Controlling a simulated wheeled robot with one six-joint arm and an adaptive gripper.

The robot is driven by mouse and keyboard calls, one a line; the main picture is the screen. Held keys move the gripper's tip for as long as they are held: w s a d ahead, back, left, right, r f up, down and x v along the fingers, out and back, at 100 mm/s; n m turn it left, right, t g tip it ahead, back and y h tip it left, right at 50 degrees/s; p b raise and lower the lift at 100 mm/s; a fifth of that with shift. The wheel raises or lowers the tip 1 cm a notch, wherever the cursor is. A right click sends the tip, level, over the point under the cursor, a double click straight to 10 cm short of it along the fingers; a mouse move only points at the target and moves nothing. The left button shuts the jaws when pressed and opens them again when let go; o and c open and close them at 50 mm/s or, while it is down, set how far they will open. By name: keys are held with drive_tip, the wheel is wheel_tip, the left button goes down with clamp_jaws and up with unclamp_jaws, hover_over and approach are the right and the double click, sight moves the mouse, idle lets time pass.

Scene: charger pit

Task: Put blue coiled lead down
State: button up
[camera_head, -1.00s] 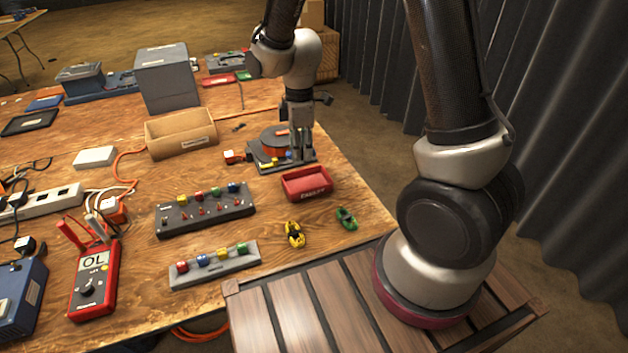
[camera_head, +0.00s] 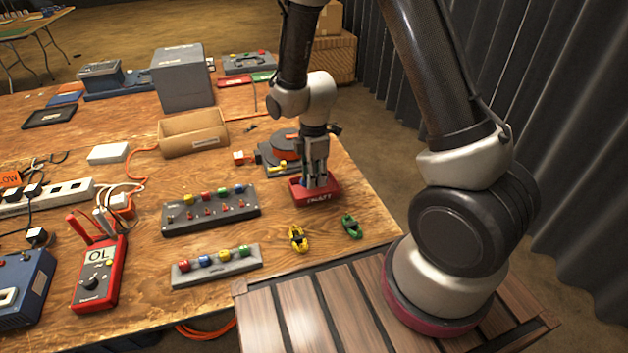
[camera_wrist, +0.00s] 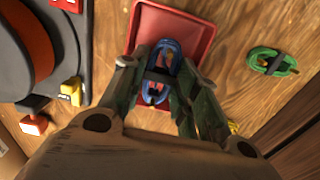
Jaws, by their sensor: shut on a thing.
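The blue coiled lead (camera_wrist: 155,90) shows in the wrist view between the fingertips of my gripper (camera_wrist: 158,75). My gripper is shut on it, directly over the red tray (camera_wrist: 196,22) marked as a fault tray. In the head view, my gripper (camera_head: 313,182) points down into the red tray (camera_head: 326,197), and the lead is hidden behind the fingers there. I cannot tell whether the lead touches the tray floor.
A green coiled lead (camera_head: 351,226) and a yellow coiled lead (camera_head: 298,238) lie in front of the tray. A grey block with coloured plugs (camera_head: 210,209) stands to the left. An orange reel (camera_head: 286,143) is behind the gripper. Bare wood lies right of the tray.

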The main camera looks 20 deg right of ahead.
drive_tip(key=shift+f, duration=1.05)
drive_tip(key=shift+f, duration=0.1)
drive_tip(key=shift+f, duration=0.5)
drive_tip(key=o, duration=0.8)
drive_tip(key=shift+c, duration=0.2)
